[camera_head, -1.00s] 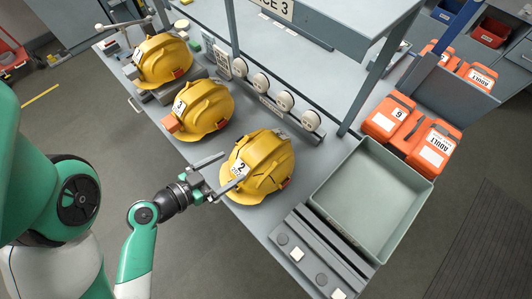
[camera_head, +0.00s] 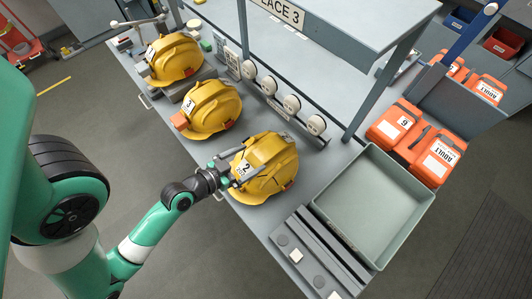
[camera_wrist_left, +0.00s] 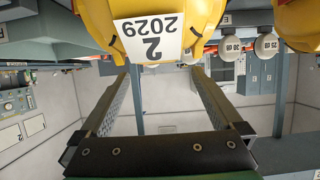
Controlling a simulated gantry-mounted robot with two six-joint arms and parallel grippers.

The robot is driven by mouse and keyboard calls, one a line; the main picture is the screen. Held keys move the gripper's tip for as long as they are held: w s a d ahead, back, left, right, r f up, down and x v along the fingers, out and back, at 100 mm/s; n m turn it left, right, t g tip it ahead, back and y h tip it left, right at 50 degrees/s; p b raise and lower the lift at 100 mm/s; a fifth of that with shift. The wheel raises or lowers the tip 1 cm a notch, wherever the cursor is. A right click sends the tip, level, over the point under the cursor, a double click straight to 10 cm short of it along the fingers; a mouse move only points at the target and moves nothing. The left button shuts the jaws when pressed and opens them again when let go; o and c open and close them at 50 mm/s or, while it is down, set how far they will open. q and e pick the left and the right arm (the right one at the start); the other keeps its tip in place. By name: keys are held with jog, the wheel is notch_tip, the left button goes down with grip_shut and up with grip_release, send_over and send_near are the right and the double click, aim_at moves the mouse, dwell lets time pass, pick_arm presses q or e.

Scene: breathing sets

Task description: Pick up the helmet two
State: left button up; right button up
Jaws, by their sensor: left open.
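Helmet two (camera_head: 270,165) is a yellow hard hat with a white label reading 2, on the grey bench left of the green-grey tray. My left gripper (camera_head: 226,174) is at its front left side, by the label. In the left wrist view, my left gripper's fingers (camera_wrist_left: 163,75) are apart with nothing between them. Helmet two (camera_wrist_left: 205,15) shows upside down at the top, beyond the fingertips. Its label (camera_wrist_left: 150,37) reads 2 and 2029. I cannot tell whether a finger touches the shell. My right gripper is not in view.
Helmet three (camera_head: 212,110) and another yellow helmet (camera_head: 175,60) stand farther left on the bench. Round white filters (camera_head: 270,87) line the back. The empty tray (camera_head: 375,205) is at right, beside orange cases (camera_head: 437,157). A grey rack (camera_head: 315,250) lies in front.

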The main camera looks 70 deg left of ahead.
aim_at(265, 152)
pick_arm(q)
jog(key=shift+x, duration=2.65)
jog(key=shift+d, duration=0.15)
grip_shut()
